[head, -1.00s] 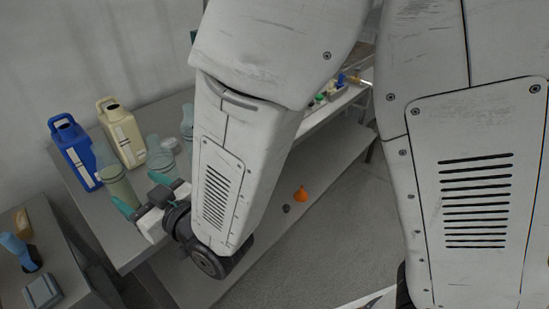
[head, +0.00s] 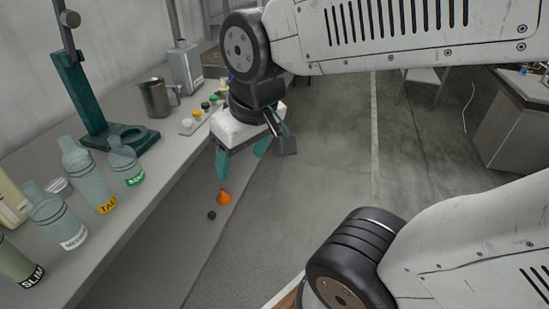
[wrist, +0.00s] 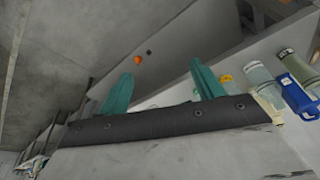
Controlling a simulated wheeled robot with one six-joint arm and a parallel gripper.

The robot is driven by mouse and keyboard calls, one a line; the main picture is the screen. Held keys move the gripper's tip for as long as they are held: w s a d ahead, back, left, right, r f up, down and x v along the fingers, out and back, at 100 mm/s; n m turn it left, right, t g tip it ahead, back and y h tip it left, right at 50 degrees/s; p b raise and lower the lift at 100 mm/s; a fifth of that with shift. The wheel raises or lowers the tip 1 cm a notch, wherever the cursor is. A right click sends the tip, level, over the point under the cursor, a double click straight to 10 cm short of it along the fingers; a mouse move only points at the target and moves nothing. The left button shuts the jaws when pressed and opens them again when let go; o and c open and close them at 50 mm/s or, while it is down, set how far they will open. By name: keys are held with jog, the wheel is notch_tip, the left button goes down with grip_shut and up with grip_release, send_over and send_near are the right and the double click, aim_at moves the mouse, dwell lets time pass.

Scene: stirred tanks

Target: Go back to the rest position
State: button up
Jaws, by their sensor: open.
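My gripper (head: 243,160) hangs in the air just past the front edge of the bench (head: 130,217), with its teal fingers apart and nothing between them. In the wrist view my gripper (wrist: 160,88) also shows both fingers spread and empty. My arm reaches in from the right of the head view, folded, with its upper link nearly level.
Labelled bottles (head: 88,178), a green stand (head: 85,95) and a metal jug (head: 155,98) stand on the bench. An orange funnel (head: 224,197) and a small dark object (head: 211,215) lie below. Open floor (head: 335,140) lies to the right.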

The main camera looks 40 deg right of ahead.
jog(key=s+d+r+m+g, duration=0.1)
jog(key=s+d+g, duration=0.1)
jog(key=s, duration=0.4)
jog(key=shift+s+d+r+h, duration=0.15)
jog(key=shift+s+d+h, duration=0.15)
jog(key=shift+d, duration=0.1)
jog(key=shift+w, duration=0.1)
dwell(0.5)
